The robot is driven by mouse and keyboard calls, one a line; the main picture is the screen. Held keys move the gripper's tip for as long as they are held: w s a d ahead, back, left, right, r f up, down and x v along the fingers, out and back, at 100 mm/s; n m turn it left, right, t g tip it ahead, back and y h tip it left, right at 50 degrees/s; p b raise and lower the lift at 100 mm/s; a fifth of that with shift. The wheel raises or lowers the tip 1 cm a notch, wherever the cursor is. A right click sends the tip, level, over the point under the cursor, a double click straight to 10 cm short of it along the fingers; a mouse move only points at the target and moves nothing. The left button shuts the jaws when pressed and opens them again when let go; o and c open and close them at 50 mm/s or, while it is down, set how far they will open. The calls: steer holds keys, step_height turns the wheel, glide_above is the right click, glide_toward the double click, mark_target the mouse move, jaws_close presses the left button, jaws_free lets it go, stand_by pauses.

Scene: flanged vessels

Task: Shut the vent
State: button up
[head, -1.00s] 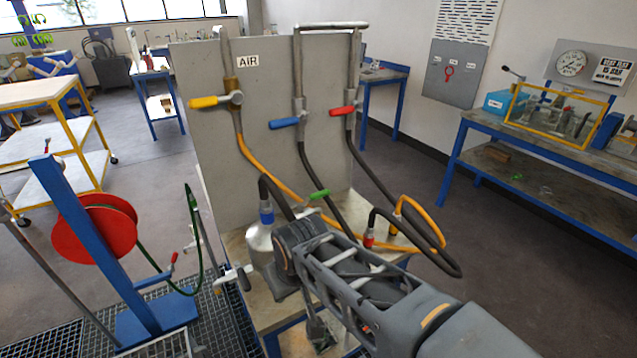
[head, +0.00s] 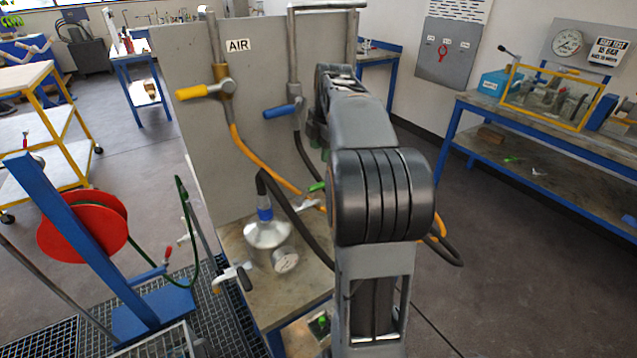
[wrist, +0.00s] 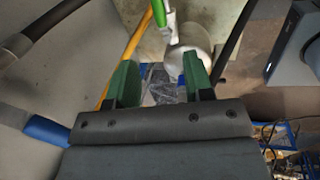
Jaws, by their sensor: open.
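A small green-handled lever (head: 317,187) shows left of my arm in the head view, by the dark hose; I cannot tell for certain that it is the vent. A green handle (wrist: 158,16) also shows at the top of the wrist view, beyond my fingers. A silver vessel (head: 266,234) with a blue collar stands on the bench top, with a round gauge (head: 285,259) at its side. My gripper (wrist: 159,68) is open and empty, its green fingers apart, and the handle lies beyond the gap. In the head view my arm hides most of it.
A grey upright panel (head: 196,133) carries a yellow lever (head: 204,91) and a blue lever (head: 284,111). An orange hose (head: 250,157) and dark hoses (head: 292,207) cross the space above the bench. A red reel (head: 82,226) stands at left.

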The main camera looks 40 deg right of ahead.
mark_target(318, 184)
steer(key=w+f, duration=0.1)
steer(key=f, duration=0.3)
steer(key=w+f, duration=0.1)
steer(key=f, duration=0.8)
steer(key=shift+w+d+f, duration=0.15)
steer(key=shift+w+d, duration=0.15)
steer(key=shift+w, duration=0.1)
jaws_close()
